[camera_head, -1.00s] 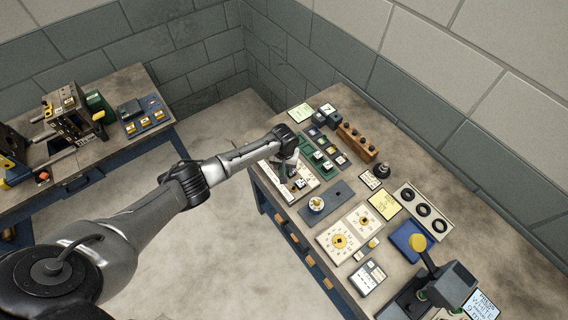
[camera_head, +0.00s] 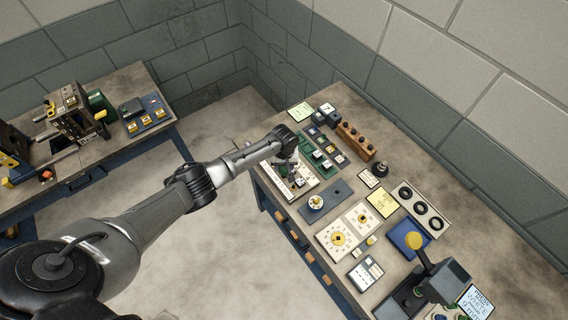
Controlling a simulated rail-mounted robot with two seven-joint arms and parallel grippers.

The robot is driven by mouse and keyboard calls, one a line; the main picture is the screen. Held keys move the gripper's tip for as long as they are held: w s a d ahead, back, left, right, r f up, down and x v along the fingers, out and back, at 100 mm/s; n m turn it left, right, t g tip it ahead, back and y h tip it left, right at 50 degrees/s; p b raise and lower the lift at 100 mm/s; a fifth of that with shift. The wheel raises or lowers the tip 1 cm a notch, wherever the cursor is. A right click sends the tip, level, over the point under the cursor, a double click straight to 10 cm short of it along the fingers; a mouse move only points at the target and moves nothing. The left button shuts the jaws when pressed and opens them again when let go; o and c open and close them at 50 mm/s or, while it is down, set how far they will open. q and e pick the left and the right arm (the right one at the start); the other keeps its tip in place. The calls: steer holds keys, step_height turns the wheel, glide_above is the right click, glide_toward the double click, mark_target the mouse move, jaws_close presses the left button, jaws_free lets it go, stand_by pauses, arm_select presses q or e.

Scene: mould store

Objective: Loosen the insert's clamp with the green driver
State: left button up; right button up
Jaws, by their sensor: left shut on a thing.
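My left arm reaches in from the lower left to the right-hand bench. My left gripper (camera_head: 290,168) points down at a pale board (camera_head: 277,184) near the bench's left edge. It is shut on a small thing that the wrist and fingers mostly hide. A touch of green shows at the fingers, but I cannot tell whether it is the green driver. The insert and its clamp are too small and covered to make out for certain. My right gripper is not in view.
Another bench (camera_head: 101,151) with equipment stands left; bare floor lies between.

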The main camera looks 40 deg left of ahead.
arm_select(q)
steer(key=shift+n+p, duration=0.75)
steer(key=shift+n, duration=0.55)
steer(key=shift+f, duration=0.1)
